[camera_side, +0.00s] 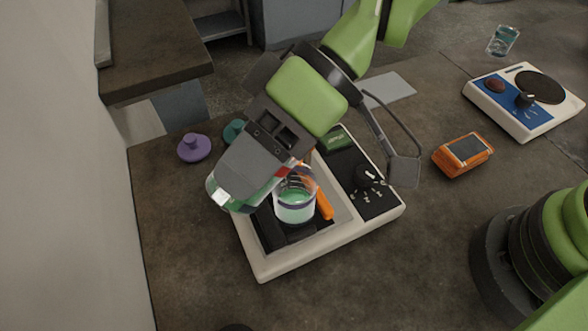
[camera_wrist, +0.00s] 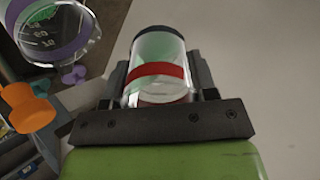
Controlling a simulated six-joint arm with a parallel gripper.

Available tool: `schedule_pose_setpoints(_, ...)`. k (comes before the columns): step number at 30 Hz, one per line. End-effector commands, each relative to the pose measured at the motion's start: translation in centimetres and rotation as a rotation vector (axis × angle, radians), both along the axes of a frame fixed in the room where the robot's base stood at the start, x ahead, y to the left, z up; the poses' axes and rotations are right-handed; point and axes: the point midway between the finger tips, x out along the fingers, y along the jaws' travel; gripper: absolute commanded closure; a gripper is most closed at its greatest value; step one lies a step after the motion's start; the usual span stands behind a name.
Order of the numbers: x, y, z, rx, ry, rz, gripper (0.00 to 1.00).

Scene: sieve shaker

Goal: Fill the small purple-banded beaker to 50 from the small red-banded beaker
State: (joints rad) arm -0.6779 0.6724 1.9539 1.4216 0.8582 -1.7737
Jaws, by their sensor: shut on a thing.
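The purple-banded beaker (camera_side: 295,208) stands upright in the tray of the shaker, with pale green liquid inside. In the wrist view its marked glass and purple band (camera_wrist: 66,46) show at the upper left. My gripper (camera_side: 248,185) is shut on the red-banded beaker (camera_wrist: 158,74), which it holds steeply tilted beside and above the purple-banded one. Green content shows in the held beaker. In the side view most of it is hidden behind my gripper; its glass end (camera_side: 217,193) shows at the left. I cannot make out a stream or the exact level.
The white shaker (camera_side: 262,268) has a black control panel on its right. An orange part (camera_side: 324,205) stands close to the purple-banded beaker. Purple (camera_side: 194,147) and teal (camera_side: 234,132) knobbed pieces lie behind. An orange device (camera_side: 462,154), a hotplate (camera_side: 540,121) and another beaker (camera_side: 503,41) stand right.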

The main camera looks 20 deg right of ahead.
Motion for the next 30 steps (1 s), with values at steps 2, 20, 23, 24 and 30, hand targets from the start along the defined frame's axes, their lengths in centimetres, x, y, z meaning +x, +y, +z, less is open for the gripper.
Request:
schedule_pose_setpoints(2, 0.01, -0.01, 0.02, 0.005, 0.002, -0.001, 0.73)
schedule_pose_setpoints(20, 0.05, -0.05, 0.15, 0.040, 0.005, -0.002, 0.73)
schedule_pose_setpoints(23, 0.06, -0.04, 0.19, 0.046, 0.006, -0.002, 0.73)
schedule_pose_setpoints(24, 0.07, -0.05, 0.20, 0.049, 0.006, -0.002, 0.73)
schedule_pose_setpoints(30, 0.04, -0.06, 0.24, 0.060, 0.008, -0.002, 0.73)
